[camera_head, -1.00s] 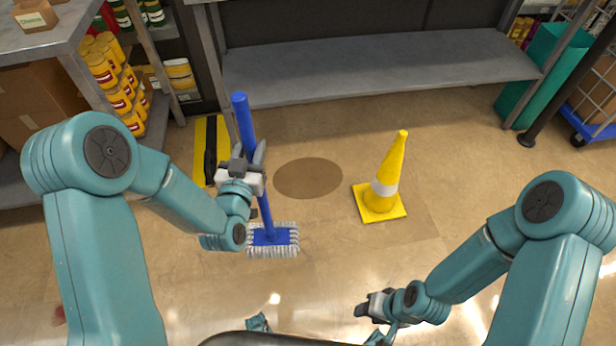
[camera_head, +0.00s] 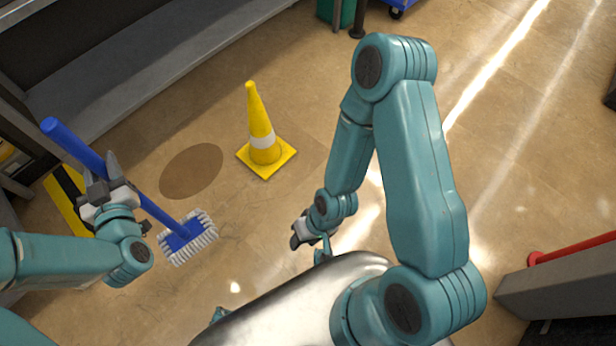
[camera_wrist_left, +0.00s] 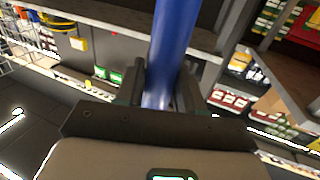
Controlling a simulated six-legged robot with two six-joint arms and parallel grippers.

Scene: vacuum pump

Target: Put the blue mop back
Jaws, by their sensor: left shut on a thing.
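The blue mop (camera_head: 157,211) has a long blue handle and a white-fringed head with a blue plate. It is tilted, with its head (camera_head: 187,238) low, at or near the floor, and its handle top at the upper left. My left gripper (camera_head: 110,180) is shut on the handle at about mid-length. In the left wrist view the blue handle (camera_wrist_left: 168,50) runs up between the two dark fingers (camera_wrist_left: 160,95). My right gripper (camera_head: 300,236) hangs low over the floor, away from the mop; its finger opening is too small to judge.
A yellow cone (camera_head: 261,135) with a white band stands right of a brown round floor patch (camera_head: 191,171). A grey shelf (camera_head: 150,58) runs along the back. A yellow-and-black strip (camera_head: 68,203) lies at the left. A red bar (camera_head: 575,247) is at the right. Floor between is open.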

